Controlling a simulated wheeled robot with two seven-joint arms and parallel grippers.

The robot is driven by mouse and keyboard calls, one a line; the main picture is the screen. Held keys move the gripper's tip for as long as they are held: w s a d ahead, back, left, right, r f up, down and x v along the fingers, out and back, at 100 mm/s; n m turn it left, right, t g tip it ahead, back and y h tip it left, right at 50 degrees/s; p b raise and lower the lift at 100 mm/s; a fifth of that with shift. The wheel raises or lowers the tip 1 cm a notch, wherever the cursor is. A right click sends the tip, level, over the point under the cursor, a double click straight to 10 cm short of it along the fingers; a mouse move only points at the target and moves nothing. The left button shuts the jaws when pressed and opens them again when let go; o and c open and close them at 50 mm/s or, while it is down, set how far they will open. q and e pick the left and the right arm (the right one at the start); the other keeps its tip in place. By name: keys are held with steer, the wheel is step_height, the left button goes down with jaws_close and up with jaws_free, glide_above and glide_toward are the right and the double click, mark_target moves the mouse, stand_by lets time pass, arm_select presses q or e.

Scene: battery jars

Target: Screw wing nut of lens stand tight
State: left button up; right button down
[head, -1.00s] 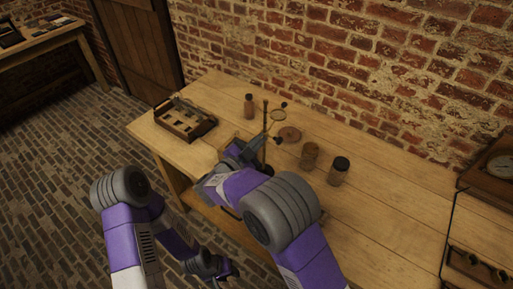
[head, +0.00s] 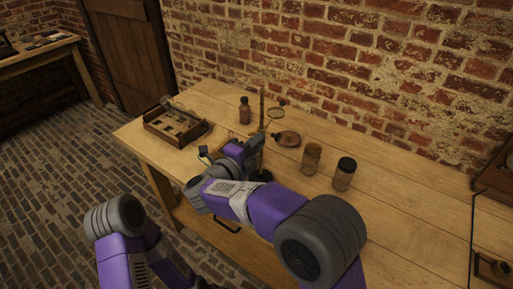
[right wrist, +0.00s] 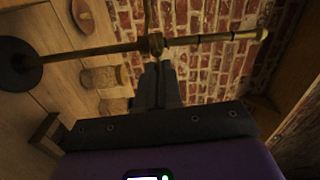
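The lens stand stands upright on the table, its thin rod (head: 262,105) rising above my right gripper, with a ring-shaped lens (head: 276,113) near the top. In the right wrist view the rod (right wrist: 205,40) lies across the picture, from a dark round base (right wrist: 20,71) to a brass tip. A brass clamp joint (right wrist: 156,43) sits on it. My right gripper (right wrist: 161,66) has its fingers close together at this joint. The wing nut is hidden between or behind the fingertips. In the head view my right gripper (head: 256,142) is beside the rod.
A wooden tray (head: 152,131) sits at the table's left end. A small brown bottle (head: 244,112) stands behind the stand. A round wooden piece (head: 288,140) and two jars (head: 311,159) (head: 343,176) are to the right. The table's front right is clear.

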steer(key=shift+a+f+m, duration=0.15)
steer(key=shift+f+m, duration=0.1)
steer(key=shift+m, duration=0.25)
steer(key=shift+r, duration=0.15)
steer(key=c, duration=1.3)
jaws_free()
steer(key=shift+w+a, duration=0.1)
steer(key=shift+w, duration=0.05)
steer(key=shift+o, duration=0.2)
steer(key=shift+m, duration=0.3)
